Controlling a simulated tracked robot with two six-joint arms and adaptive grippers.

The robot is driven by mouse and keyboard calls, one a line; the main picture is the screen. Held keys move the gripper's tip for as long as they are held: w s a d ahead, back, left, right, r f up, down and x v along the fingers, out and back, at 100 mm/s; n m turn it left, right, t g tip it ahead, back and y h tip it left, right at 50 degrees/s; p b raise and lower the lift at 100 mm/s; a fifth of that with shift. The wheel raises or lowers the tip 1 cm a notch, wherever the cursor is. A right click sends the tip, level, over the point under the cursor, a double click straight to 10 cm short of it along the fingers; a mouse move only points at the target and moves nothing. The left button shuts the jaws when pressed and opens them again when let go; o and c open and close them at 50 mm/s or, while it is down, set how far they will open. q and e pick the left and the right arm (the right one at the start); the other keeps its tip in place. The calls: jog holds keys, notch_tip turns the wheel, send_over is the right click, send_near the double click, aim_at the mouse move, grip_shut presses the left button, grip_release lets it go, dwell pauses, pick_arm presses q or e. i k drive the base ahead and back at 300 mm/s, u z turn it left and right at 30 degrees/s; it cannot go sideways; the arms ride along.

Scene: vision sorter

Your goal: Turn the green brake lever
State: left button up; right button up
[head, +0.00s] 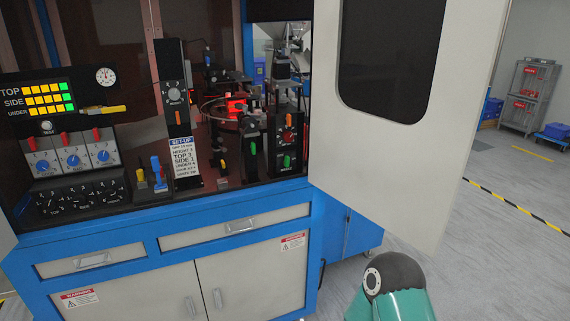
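A second green handle (252,148) is on a black post just left of that box. The labels are too small to read, so I cannot tell for sure which one is the brake lever. Neither of my grippers shows in the head view. Only a teal and dark rounded link of my own arm shows at the bottom right, well away from the levers.
The open white cabinet door (390,150) with a dark window stands right of the deck. A setup card (185,160), a yellow and blue handle (158,173) and a left control panel (70,165) stand along the deck. Drawers and doors fill the blue cabinet front.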

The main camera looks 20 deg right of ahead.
aim_at(286, 162)
jog(key=u, duration=1.2)
jog(key=k, duration=1.05)
jog(key=z, duration=1.2)
jog(key=i, duration=1.35)
jog(key=z, duration=0.1)
